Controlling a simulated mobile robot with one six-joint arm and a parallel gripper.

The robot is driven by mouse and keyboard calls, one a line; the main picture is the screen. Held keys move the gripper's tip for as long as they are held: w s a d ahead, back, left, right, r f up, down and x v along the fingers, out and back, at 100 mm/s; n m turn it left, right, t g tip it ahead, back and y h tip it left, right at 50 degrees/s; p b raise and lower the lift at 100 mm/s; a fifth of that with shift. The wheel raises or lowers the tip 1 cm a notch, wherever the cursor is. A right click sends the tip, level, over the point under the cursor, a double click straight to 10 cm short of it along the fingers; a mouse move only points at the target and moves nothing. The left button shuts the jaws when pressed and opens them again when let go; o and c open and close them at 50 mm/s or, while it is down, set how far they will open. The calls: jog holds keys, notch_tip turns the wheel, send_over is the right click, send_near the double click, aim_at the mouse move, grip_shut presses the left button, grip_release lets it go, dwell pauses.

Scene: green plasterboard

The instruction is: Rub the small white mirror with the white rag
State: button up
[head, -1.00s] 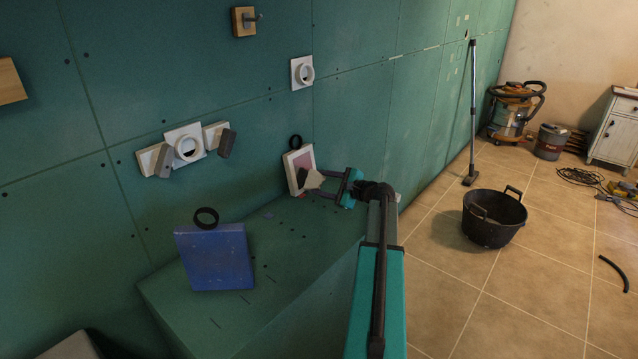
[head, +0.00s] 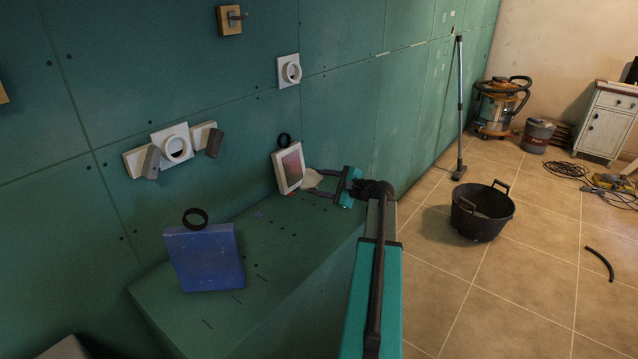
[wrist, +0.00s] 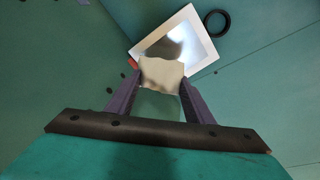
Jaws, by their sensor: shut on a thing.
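The small white mirror (head: 290,168) leans upright near the wall on the green ledge, its white frame around a reflecting pane. It also shows in the wrist view (wrist: 202,39), tilted. My gripper (head: 323,181) is shut on the white rag (head: 311,180), just right of the mirror's lower right edge. In the wrist view the rag (wrist: 161,74) sits between the fingertips and covers the mirror's lower corner. Whether rag and mirror touch, I cannot tell.
A blue mirror-like panel (head: 205,257) stands on the green ledge (head: 285,240) at left. A black ring (head: 284,140) is on the wall behind the mirror. Sockets (head: 176,147) are on the wall. A black bucket (head: 482,212) stands on the floor at right.

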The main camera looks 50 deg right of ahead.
jog(key=shift+v, duration=1.45)
